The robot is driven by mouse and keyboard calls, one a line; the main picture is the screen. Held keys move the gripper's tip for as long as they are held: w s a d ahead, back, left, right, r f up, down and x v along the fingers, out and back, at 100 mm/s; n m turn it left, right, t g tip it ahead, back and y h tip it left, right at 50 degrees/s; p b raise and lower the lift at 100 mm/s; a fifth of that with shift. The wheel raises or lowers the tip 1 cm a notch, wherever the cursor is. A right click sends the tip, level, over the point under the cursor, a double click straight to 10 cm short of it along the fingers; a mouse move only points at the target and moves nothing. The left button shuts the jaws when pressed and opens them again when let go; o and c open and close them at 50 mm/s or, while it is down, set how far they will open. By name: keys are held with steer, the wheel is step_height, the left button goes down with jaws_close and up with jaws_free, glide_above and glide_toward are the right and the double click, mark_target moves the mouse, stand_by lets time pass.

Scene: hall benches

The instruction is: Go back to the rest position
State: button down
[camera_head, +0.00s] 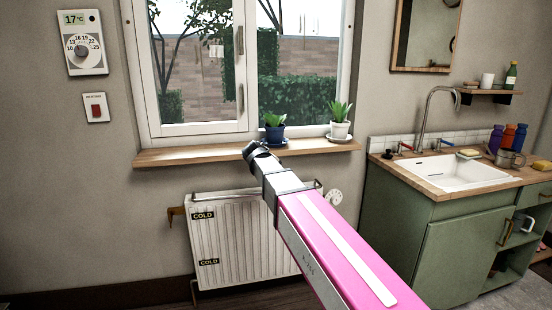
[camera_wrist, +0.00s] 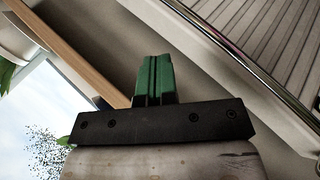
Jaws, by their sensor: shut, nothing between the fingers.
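My pink arm reaches forward from the lower right in the head view. Its end, my gripper (camera_head: 252,147), is just in front of the wooden window sill (camera_head: 190,155), above the radiator. Whether it touches the sill cannot be told there. In the wrist view my gripper (camera_wrist: 154,75) shows its green fingers pressed together, with nothing between them. The sill (camera_wrist: 75,50) runs diagonally at the left of that view.
A white radiator (camera_head: 240,245) stands below the sill. Potted plants (camera_head: 273,128) (camera_head: 341,120) stand on the sill close to my gripper. A sink (camera_head: 455,172) on a green cabinet (camera_head: 460,250) is at the right.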

steer(key=s+d+f+m+g+y, duration=0.2)
steer(key=s+d+f, duration=0.4)
steer(key=f, duration=0.3)
steer(key=s+d+f+m+g+y, duration=0.2)
steer(key=s+d+f+m, duration=0.1)
steer(key=s+d+f, duration=0.4)
steer(key=s+d+f+m+g+y, duration=0.1)
steer(key=s+d+f+m+g, duration=0.1)
steer(key=s+d+f, duration=0.4)
steer(key=s+f, duration=0.4)
steer(key=f, duration=0.3)
steer(key=shift+d+m+g+y, duration=0.15)
steer(key=shift+m+g+y, duration=0.15)
steer(key=shift+m+y, duration=0.1)
